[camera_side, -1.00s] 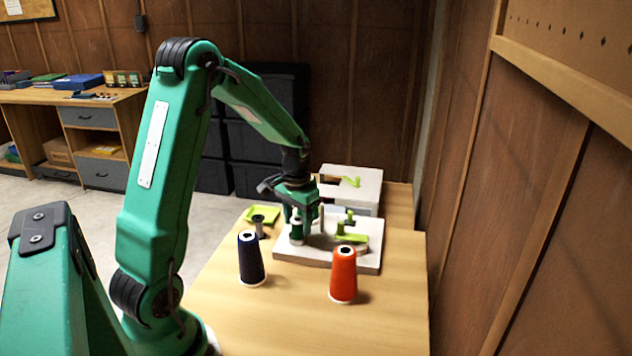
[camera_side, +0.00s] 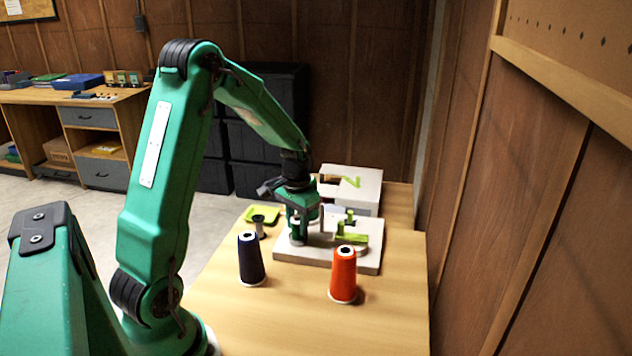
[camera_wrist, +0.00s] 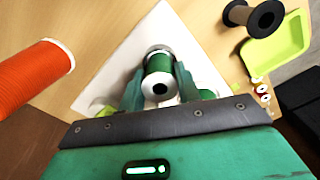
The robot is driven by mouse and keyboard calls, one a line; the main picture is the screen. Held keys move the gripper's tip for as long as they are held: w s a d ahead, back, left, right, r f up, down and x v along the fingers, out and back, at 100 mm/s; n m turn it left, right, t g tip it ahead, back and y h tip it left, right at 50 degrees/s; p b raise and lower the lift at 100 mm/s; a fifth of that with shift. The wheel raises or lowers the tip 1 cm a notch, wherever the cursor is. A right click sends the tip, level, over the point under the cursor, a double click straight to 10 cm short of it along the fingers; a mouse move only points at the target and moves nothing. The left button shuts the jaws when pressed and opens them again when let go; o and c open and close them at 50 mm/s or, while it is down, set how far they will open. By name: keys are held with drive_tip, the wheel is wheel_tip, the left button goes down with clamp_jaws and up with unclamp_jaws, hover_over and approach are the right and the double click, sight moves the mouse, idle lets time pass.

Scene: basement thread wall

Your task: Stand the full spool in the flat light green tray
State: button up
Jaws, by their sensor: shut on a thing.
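My gripper (camera_wrist: 158,88) is shut on a spool of dark green thread (camera_wrist: 157,72) with pale ends. In the side view my gripper (camera_side: 299,222) points down over the white board (camera_side: 298,258), and the spool is mostly hidden between the fingers. Its pale lower end shows close to the board; I cannot tell whether it touches. The flat light green tray (camera_side: 262,213) lies to the left of my gripper and behind the dark bare spool. The tray also shows at upper right in the wrist view (camera_wrist: 287,47) and looks empty.
A bare dark spool (camera_side: 259,229) stands in front of the tray. A navy cone (camera_side: 251,258) and an orange cone (camera_side: 343,275) stand nearer. A light green fixture (camera_side: 352,236) is on the board's right. A white machine (camera_side: 360,183) is behind.

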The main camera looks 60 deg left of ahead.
sight(296, 216)
drive_tip(key=shift+r, duration=2.4)
drive_tip(key=shift+a, duration=0.55)
drive_tip(key=s+a+f+n, duration=0.1)
drive_tip(key=a+n, duration=0.5)
drive_tip(key=a, duration=1.1)
drive_tip(key=shift+s, duration=0.7)
drive_tip(key=shift+f, duration=0.2)
drive_tip(key=shift+f, duration=1.6)
drive_tip(key=shift+f, duration=0.25)
